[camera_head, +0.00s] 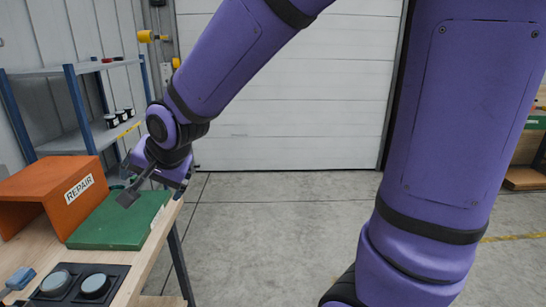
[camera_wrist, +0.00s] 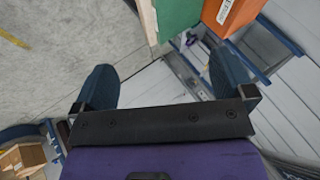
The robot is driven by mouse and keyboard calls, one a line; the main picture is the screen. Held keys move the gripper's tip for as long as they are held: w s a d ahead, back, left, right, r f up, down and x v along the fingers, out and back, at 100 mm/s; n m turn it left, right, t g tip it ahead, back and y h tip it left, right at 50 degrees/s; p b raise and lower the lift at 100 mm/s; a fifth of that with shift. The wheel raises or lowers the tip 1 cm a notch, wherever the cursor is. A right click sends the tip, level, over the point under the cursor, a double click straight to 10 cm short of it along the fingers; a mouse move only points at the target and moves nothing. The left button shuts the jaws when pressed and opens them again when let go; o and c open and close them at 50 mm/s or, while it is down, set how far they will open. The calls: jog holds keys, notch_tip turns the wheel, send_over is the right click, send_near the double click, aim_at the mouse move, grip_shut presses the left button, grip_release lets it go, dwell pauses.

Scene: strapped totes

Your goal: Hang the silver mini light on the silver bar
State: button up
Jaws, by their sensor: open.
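My gripper (camera_wrist: 162,80) is open in the wrist view, with its two dark blue fingers far apart and nothing between them. In the head view my gripper is at the left, over or beside the green mat (camera_head: 112,222) on the workbench; its height above the mat is hard to tell. I cannot make out a silver mini light or a silver bar in either view.
An orange box marked REPAIR (camera_head: 68,190) stands on the wooden workbench (camera_head: 148,258) beside the mat. A black tray (camera_head: 72,291) with round grey-topped items is at the front. A blue-post shelf (camera_head: 75,110) stands behind.

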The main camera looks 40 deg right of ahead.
jog(key=s+d+r+n+g+h, duration=0.1)
jog(key=s+d+r+n, duration=0.3)
jog(key=s+d, duration=0.3)
jog(key=s+d+r+n+g+h, duration=0.1)
jog(key=s+d+r+n, duration=0.3)
jog(key=s, duration=1)
jog(key=d, duration=0.3)
jog(key=shift+w, duration=0.1)
jog(key=c, duration=0.7)
